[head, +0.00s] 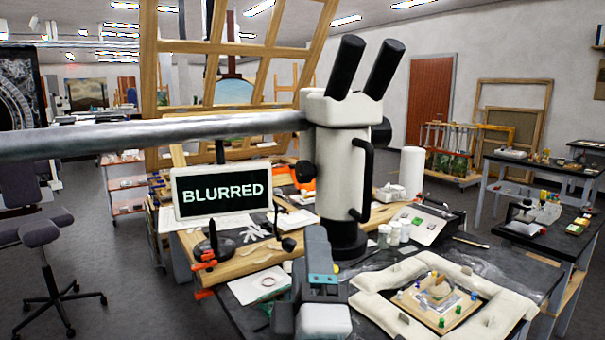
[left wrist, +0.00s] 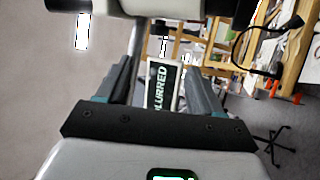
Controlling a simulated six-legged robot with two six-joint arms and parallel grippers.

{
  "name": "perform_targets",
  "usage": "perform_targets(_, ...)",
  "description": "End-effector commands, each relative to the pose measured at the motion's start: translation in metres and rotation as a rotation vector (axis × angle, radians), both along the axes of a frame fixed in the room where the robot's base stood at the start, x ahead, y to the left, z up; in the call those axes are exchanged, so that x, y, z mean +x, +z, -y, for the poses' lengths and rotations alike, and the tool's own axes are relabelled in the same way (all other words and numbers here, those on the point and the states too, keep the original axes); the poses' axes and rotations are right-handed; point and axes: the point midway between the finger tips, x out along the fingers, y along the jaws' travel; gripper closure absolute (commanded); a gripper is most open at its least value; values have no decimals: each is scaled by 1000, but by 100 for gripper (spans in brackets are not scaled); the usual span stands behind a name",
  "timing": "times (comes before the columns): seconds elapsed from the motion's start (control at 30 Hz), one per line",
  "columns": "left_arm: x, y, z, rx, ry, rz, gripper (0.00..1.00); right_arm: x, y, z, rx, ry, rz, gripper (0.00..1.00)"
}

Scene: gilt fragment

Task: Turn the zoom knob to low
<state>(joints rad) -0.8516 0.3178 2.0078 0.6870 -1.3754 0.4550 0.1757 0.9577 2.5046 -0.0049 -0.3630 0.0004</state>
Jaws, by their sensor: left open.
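The white microscope (head: 340,150) with two black eyepieces stands on the bench, held by a long grey boom from the left. A dark round knob (head: 305,173) shows on its left side; no zoom markings are readable. The screen (head: 222,192) reads "BLURRED". My left gripper (head: 318,240) is in front of the microscope's lower part, below that knob, and seems apart from it. In the left wrist view its two fingers (left wrist: 160,85) are spread and empty, with the screen (left wrist: 162,85) behind the gap. White microscope housing (left wrist: 170,6) crosses the top. My right gripper is not in view.
A white cushioned frame (head: 500,300) surrounds a small board with a fragment (head: 440,290) at the front right. Small jars (head: 394,233) and a white roll (head: 412,172) stand right of the microscope. A black stand with an orange clamp (head: 210,245) is at the left.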

Motion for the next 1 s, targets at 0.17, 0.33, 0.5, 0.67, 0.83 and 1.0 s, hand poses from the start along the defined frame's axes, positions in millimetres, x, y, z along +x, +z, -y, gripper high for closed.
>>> perform_targets(0.17, 6, 8, 0, -1, 1, -1, 34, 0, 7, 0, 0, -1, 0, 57)
perform_targets(0.33, 34, 25, -2, -1, 3, 0, 34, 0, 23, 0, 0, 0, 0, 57)
perform_targets(0.5, 71, 43, -4, -1, 1, -1, 34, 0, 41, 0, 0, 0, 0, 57)
perform_targets(0.67, 104, 58, -5, -1, 1, -1, 34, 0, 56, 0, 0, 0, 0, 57)
perform_targets(0.83, 129, 67, -6, 0, 0, 0, 34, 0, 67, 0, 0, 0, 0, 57)
perform_targets(1.0, 141, 70, -7, -1, 0, 0, 34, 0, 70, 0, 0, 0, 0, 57)
